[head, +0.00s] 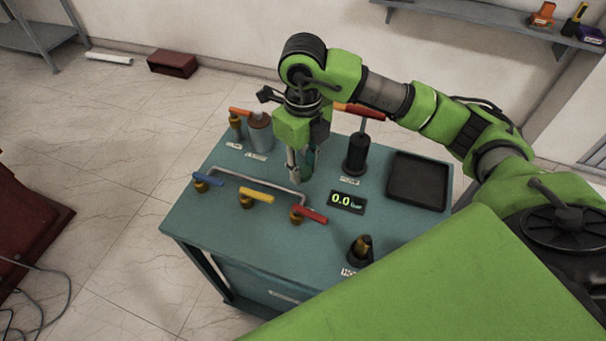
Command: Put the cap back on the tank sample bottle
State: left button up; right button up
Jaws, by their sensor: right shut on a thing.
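My right gripper (298,176) hangs low over the teal bench (225,226), fingers pointing down, just behind the bent grey pipe. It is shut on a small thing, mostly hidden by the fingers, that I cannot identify. A grey bottle-like cylinder (261,133) with a narrower top stands to its left at the back of the bench, with a label in front. I cannot tell whether this is the tank sample bottle. No cap can be made out clearly. My left gripper is not in view.
A black cylinder (357,156) stands right of the gripper, with a black tray (418,182) beyond it. In front are blue, yellow (257,195) and red valve levers and a display (346,202) reading 0.0.

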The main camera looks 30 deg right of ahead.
aim_at(303, 178)
dwell(0.4)
jog(key=n, duration=0.3)
jog(key=shift+s+a+r+n, duration=0.3)
jog(key=shift+s+r+n, duration=0.05)
jog(key=shift+r+n, duration=0.05)
jog(key=n, duration=0.3)
jog(key=s+r+n, duration=0.1)
jog(key=n, duration=0.1)
jog(key=shift+a, duration=0.35)
jog(key=n, duration=0.3)
jog(key=s+n, duration=0.1)
jog(key=n, duration=0.1)
jog(key=s+a+r+n, duration=0.1)
jog(key=n, duration=0.2)
jog(key=shift+n, duration=0.3)
jog(key=s+n, duration=0.1)
jog(key=n, duration=0.4)
jog(key=s+r+n, duration=0.1)
jog(key=s+n, duration=0.1)
jog(key=n, duration=0.3)
jog(key=s+a+n, duration=0.1)
jog(key=n, duration=0.4)
jog(key=shift+s+r, duration=0.15)
jog(key=shift+r, duration=0.25)
